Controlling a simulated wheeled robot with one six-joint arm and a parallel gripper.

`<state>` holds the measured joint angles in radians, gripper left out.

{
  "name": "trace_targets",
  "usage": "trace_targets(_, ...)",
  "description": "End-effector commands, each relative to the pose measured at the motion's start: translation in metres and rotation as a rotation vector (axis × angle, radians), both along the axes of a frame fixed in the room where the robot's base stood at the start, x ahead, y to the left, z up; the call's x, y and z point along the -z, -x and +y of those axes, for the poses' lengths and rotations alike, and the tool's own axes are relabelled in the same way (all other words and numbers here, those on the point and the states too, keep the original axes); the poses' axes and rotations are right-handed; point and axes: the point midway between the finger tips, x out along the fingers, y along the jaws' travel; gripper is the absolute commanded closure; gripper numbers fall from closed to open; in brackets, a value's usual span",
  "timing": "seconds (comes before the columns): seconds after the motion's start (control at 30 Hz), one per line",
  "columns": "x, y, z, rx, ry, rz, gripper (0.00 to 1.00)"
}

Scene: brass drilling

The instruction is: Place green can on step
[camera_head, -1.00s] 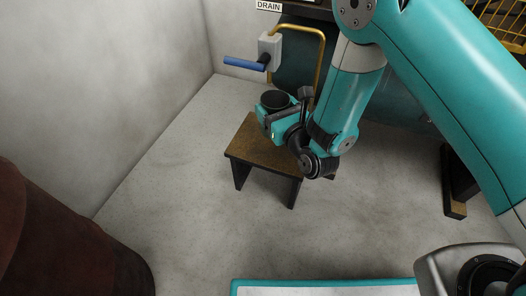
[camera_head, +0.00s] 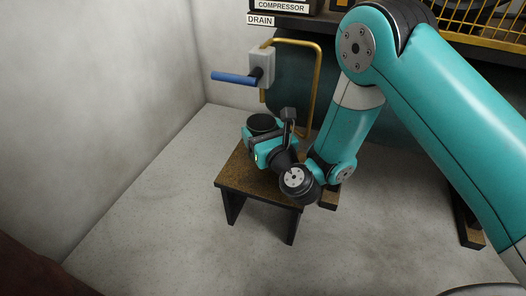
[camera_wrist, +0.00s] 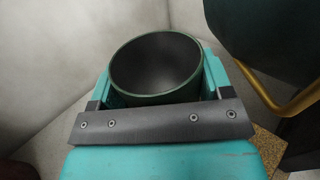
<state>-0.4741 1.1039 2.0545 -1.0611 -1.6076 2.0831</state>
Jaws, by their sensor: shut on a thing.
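The green can (camera_wrist: 155,66) is held upright between the jaws of my gripper in the wrist view, its dark open mouth facing the camera. In the head view its dark top (camera_head: 262,123) shows above my gripper (camera_head: 255,138), which is shut on it. The step (camera_head: 242,184) is a low brown-topped stool with dark legs. The can and gripper are over the back part of its top. My gripper hides the can's base, so I cannot tell whether it touches the step.
A blue-handled valve (camera_head: 235,78) with a grey box sticks out behind the step. A yellow pipe (camera_head: 317,90) bends down close behind my gripper. A dark green tank (camera_head: 385,115) stands at the back. The floor left of the step is clear.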

Motion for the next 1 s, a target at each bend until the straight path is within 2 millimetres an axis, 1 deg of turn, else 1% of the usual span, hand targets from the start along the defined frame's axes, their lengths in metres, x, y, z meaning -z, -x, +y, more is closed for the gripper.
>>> trace_targets(0.2,0.032,0.0,-0.001,0.001,0.002,-0.001,0.57)
trace_targets(0.27,0.038,0.0,-0.001,0.002,0.0,-0.001,0.57)
trace_targets(0.5,0.036,-0.001,-0.002,0.003,0.0,-0.001,0.57)
trace_targets(0.67,0.041,-0.001,-0.002,0.003,0.0,-0.001,0.57)
trace_targets(0.7,0.039,-0.001,-0.002,0.003,0.001,0.0,0.18)
trace_targets(0.77,0.039,-0.001,-0.002,0.003,0.001,0.0,0.05)
trace_targets(0.8,0.039,-0.001,-0.002,0.003,0.001,0.0,0.02)
trace_targets(1.0,0.039,-0.001,-0.002,0.003,0.001,0.0,0.02)
